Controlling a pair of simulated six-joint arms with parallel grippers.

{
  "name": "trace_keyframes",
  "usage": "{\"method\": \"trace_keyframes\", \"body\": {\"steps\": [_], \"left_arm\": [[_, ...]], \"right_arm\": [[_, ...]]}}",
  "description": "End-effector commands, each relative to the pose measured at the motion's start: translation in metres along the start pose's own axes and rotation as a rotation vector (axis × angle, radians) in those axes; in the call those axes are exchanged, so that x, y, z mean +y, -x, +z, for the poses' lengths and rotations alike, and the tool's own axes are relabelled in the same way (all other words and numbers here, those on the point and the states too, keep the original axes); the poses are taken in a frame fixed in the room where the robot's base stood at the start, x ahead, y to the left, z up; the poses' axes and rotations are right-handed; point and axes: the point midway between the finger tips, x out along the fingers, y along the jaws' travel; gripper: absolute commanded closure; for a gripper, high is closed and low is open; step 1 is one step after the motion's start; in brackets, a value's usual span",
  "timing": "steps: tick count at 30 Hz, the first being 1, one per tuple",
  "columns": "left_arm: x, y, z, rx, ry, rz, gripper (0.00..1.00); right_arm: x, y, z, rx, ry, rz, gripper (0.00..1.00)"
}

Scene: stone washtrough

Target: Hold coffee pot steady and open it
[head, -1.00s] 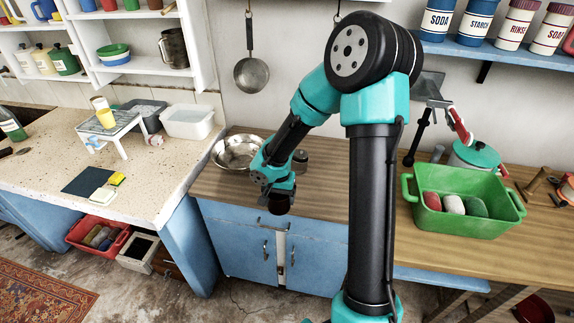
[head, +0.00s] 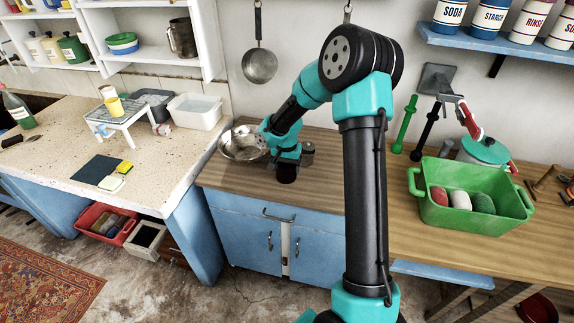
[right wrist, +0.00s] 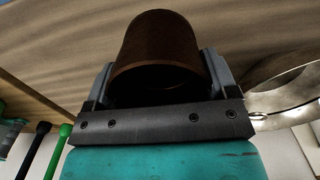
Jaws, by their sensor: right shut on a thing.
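My right gripper (head: 286,162) is over the wooden counter and shut on a dark brown, round-walled thing (head: 287,175). In the right wrist view this brown thing (right wrist: 160,40) stands between the two fingers, with a rounded rim toward me; its inside is dark. I cannot tell whether it is the coffee pot or a part of it. A small grey cylindrical thing (head: 308,153) stands just behind and to the right of the gripper, partly hidden; it may be the coffee pot. No lid is clearly visible. My left gripper is not in view.
A shiny metal bowl (head: 240,155) is close to the left of the gripper. A green tub (head: 445,213) with several coloured bundles stands to the right, with a teal-lidded pot (head: 483,150) behind it. My own arm hides part of the middle counter.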

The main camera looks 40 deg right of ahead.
Motion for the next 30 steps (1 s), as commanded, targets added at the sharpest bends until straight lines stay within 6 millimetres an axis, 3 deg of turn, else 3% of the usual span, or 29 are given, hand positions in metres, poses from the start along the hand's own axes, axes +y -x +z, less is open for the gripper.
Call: {"method": "trace_keyframes", "body": {"steps": [3, 9, 20, 30], "left_arm": [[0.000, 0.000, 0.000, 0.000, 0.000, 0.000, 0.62], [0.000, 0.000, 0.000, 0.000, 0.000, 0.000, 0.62], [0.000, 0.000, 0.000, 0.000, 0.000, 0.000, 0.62], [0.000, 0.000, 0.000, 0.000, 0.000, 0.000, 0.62]], "right_arm": [[-0.005, -0.003, -0.024, 0.001, -0.003, 0.000, 0.49], [-0.011, -0.005, -0.048, 0.000, -0.002, 0.000, 0.49], [-0.011, -0.005, -0.051, 0.000, 0.000, 0.000, 0.49], [-0.011, -0.039, -0.050, -0.001, 0.000, 0.001, 0.49]]}}
